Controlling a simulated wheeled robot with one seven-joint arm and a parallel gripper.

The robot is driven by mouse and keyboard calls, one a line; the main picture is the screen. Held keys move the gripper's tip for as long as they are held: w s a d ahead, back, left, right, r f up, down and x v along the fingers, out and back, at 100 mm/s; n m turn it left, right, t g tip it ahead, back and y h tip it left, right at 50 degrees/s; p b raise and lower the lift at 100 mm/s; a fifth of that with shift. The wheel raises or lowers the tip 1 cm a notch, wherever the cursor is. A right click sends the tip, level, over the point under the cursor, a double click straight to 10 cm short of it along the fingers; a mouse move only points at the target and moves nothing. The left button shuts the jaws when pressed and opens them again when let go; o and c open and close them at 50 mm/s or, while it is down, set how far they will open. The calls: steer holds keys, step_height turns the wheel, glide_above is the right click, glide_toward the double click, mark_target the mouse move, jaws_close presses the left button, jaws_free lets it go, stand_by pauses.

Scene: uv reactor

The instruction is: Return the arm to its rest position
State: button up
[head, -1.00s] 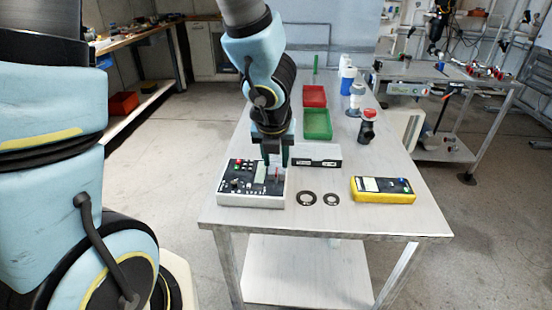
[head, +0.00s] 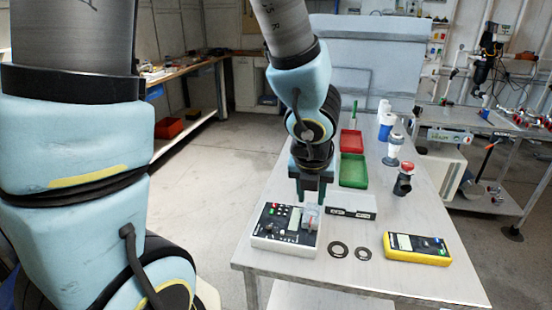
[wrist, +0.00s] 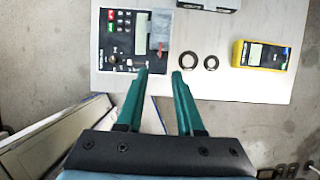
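My gripper (head: 311,198) hangs above the control box on the table's near left part. In the wrist view its two green fingers (wrist: 160,73) are apart, with nothing between them. The control box (head: 273,236) is light with a dark panel, buttons and a small screen. It also shows in the wrist view (wrist: 107,62), beyond the left fingertip. A small clear piece with red (head: 311,212) is on the box's right side, just below the fingers. My arm reaches down from the top of the head view.
The metal table (head: 385,285) carries two black rings (head: 338,249), a yellow meter (head: 417,249), a black-and-white block (head: 350,207), red (head: 351,141) and green (head: 353,170) trays, and a red-topped valve (head: 404,179). A second table (head: 500,205) stands at right. Open floor lies left.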

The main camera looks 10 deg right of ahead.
steer(key=w+a+m+g+y, duration=0.1)
steer(key=w+a+m, duration=0.1)
steer(key=a+m, duration=1)
steer(key=w+a+m+g, duration=0.1)
steer(key=w+a+m, duration=0.2)
steer(key=a+m, duration=0.9)
steer(key=m, duration=0.8)
steer(key=shift+w+r+y+b, duration=0.35)
steer(key=shift+r+y+b, duration=0.05)
